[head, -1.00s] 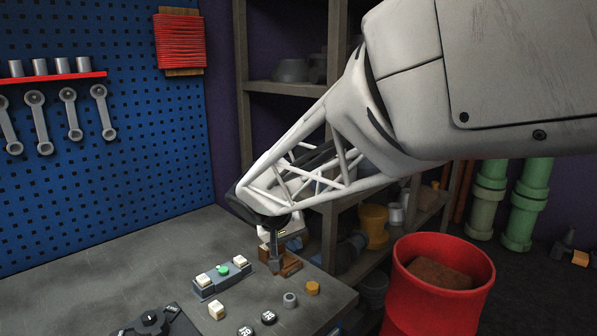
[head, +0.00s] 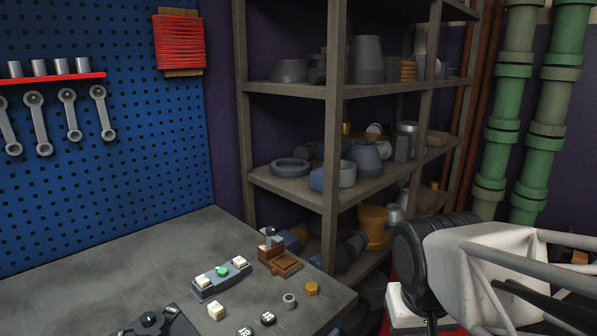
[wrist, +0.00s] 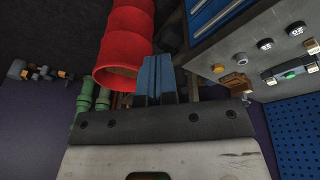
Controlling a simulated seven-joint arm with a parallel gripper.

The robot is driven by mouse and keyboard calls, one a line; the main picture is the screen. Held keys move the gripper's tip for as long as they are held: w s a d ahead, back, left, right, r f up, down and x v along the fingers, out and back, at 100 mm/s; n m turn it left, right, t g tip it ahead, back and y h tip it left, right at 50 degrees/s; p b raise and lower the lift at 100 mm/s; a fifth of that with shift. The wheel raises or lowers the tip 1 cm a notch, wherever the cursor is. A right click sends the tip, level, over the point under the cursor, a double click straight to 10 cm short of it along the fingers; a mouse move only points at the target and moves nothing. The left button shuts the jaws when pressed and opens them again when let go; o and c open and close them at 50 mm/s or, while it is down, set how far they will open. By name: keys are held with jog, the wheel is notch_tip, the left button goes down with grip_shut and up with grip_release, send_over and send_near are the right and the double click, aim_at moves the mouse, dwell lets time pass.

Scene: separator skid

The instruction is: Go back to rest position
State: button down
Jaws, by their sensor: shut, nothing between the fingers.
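My arm (head: 490,265) is at the lower right of the head view, clear of the bench. Its finger end runs toward the bottom edge there and the fingertips cannot be made out. In the wrist view, the two blue fingers of my gripper (wrist: 155,78) are together, with nothing seen between them. The fingers stand beside the red barrel (wrist: 122,62) in that picture, apart from the bench items.
The grey workbench (head: 120,245) carries a button panel (head: 207,290), a brown holder (head: 283,268), several small loose pieces and a dark fixture (head: 150,322). Laden shelves (head: 300,185) stand behind. Green pipes (head: 505,130) rise at right.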

jog(key=shift+s+d+f+y, duration=0.1)
jog(key=shift+s+f+y, duration=0.05)
jog(key=shift+s, duration=0.4)
jog(key=shift+s+d+f+y, duration=0.1)
jog(key=shift+s+d+f, duration=0.05)
jog(key=shift+s, duration=0.45)
jog(key=shift+s+d+f+y, duration=0.1)
jog(key=shift+s+f+y, duration=0.05)
jog(key=shift+s, duration=0.4)
